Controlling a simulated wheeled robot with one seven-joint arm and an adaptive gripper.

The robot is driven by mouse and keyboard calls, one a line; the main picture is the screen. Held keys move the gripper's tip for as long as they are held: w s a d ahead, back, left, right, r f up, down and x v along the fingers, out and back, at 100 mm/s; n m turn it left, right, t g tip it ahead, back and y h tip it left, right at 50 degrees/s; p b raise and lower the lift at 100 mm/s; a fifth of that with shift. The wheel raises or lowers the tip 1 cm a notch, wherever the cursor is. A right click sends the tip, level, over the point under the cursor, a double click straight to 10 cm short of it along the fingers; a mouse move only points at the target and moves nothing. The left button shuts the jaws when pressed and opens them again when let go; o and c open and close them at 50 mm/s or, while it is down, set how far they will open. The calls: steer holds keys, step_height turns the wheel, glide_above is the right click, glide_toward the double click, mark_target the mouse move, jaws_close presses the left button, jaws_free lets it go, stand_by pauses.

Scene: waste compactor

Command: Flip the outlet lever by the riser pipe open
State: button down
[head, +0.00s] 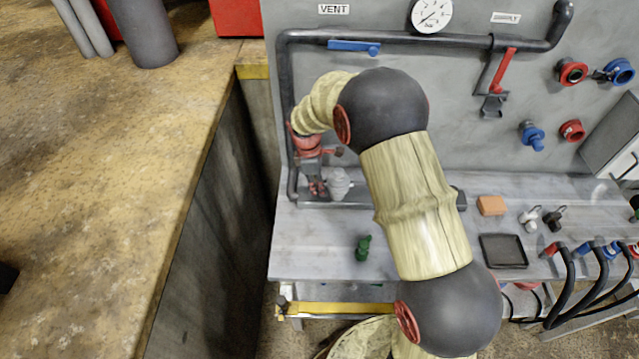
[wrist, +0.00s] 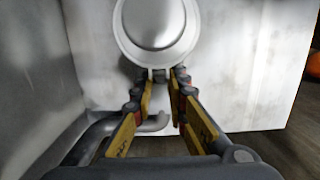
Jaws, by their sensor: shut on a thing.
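The dark riser pipe (head: 285,110) runs down the left side of the grey panel to the bench. My gripper (head: 317,187) is low beside it, partly hidden by my wrist. In the wrist view my gripper (wrist: 158,80) has its fingertips close together on a small part just below a round grey dome (wrist: 155,22). That part is mostly covered by the fingertips, and I cannot tell whether it is the outlet lever. A pale grey rounded fitting (head: 339,184) stands right of my gripper in the head view. No outlet lever shows clearly apart from my gripper.
A blue lever (head: 350,46) lies level under the VENT sign. A red lever (head: 503,70) slants below another label. A green object (head: 363,247), an orange block (head: 491,205) and a black tray (head: 503,251) are on the bench (head: 310,255). A brown worktop (head: 110,150) is at left.

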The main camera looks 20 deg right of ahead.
steer(key=shift+w+r+t+y, duration=0.1)
steer(key=shift+r+t+y, duration=0.2)
steer(key=shift+y, duration=0.7)
steer(key=shift+a+y+b, duration=0.2)
steer(key=shift+y+b, duration=0.3)
steer(key=shift+y, duration=0.2)
steer(key=y+b, duration=0.1)
steer(key=t+y+b, duration=0.1)
steer(key=b, duration=0.1)
steer(key=shift+a+r, duration=0.15)
steer(key=shift+r, duration=0.05)
steer(key=shift+r+y+b, duration=0.2)
steer(key=shift+y+b, duration=0.2)
steer(key=shift+b, duration=0.5)
steer(key=shift+r, duration=0.1)
steer(key=c, duration=1.9)
jaws_free()
